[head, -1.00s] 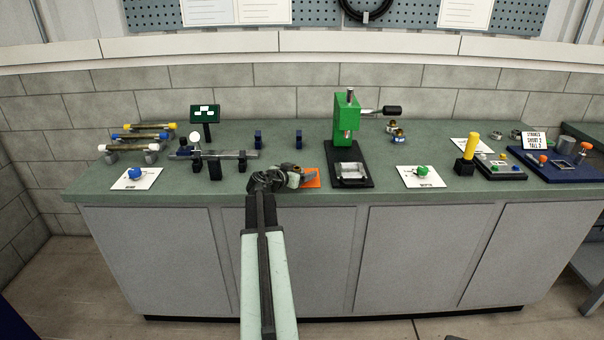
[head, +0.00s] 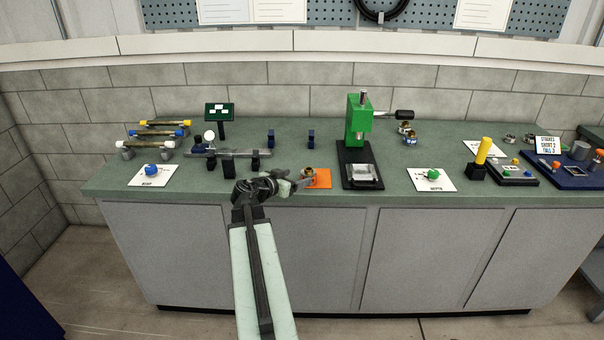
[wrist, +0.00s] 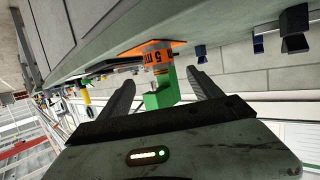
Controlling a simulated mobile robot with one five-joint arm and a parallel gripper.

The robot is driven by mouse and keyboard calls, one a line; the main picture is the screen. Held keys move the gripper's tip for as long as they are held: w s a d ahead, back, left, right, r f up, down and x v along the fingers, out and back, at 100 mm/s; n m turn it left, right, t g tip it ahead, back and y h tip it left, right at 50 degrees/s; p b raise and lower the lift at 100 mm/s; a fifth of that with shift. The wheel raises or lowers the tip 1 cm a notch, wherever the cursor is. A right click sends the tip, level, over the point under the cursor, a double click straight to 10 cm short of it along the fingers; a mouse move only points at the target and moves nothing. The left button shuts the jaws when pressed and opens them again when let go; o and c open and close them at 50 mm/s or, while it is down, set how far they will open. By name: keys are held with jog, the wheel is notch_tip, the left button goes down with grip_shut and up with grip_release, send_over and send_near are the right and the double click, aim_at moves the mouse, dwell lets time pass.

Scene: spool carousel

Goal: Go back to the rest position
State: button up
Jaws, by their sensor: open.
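My gripper (head: 296,183) is open and empty at the bench's front edge, just left of the orange mat (head: 323,180). A small brass-coloured spool (head: 309,173) stands on the mat, partly behind my gripper. In the wrist view the two fingers (wrist: 160,78) are spread wide with a gap between them. Beyond them is the spool with an orange band marked 5 (wrist: 158,57), on the orange mat (wrist: 150,47). It appears apart from the fingers.
A green press (head: 358,125) on a black base stands right of the mat. A rail on black stands (head: 228,154) lies left, behind my arm. White cards with a blue knob (head: 152,170) and a green knob (head: 432,175) lie on the bench. The floor in front is clear.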

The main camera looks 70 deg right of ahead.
jog(key=shift+w+a, duration=0.1)
dwell(0.4)
